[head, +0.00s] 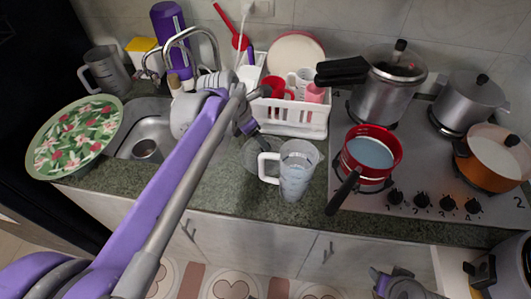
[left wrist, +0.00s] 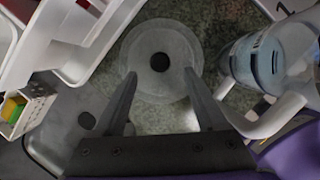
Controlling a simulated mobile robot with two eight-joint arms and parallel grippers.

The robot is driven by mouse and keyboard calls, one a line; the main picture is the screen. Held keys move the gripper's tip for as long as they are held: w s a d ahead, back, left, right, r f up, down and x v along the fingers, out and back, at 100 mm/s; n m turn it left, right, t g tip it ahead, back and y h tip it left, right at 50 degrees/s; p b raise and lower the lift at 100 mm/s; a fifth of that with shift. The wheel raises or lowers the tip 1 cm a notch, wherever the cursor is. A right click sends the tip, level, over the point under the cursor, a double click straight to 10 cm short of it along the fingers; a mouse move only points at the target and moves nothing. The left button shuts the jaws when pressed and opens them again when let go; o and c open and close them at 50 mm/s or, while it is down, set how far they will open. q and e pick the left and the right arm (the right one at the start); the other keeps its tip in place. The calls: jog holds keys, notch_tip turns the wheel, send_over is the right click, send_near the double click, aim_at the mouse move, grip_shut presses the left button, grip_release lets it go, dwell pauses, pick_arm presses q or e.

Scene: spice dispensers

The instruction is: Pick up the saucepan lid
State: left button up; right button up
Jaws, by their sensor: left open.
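The saucepan lid (left wrist: 160,40) is a round, see-through disc with a black knob in the middle. It lies on the green stone counter. In the head view the lid (head: 262,160) is faint and partly hidden behind my left gripper (head: 256,138) and beside the measuring jug. In the left wrist view my left gripper (left wrist: 161,84) is open, with its fingers over the near part of the lid, one on each side of the knob. Nothing is between the fingers. My right gripper (head: 398,284) is at the bottom edge of the head view, away from the counter; its jaws are unclear.
A clear measuring jug (head: 297,172) stands right beside the lid; its handle (left wrist: 265,122) is close to my right finger in the wrist view. A white dish rack (head: 293,125) stands behind. The sink (head: 140,125) is left; the stove (head: 440,200) with several pots is right.

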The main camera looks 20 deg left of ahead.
pick_arm(q)
jog(key=x, duration=0.4)
jog(key=shift+w+d, duration=0.2)
jog(key=shift+w, duration=0.05)
grip_shut()
dwell(1.1)
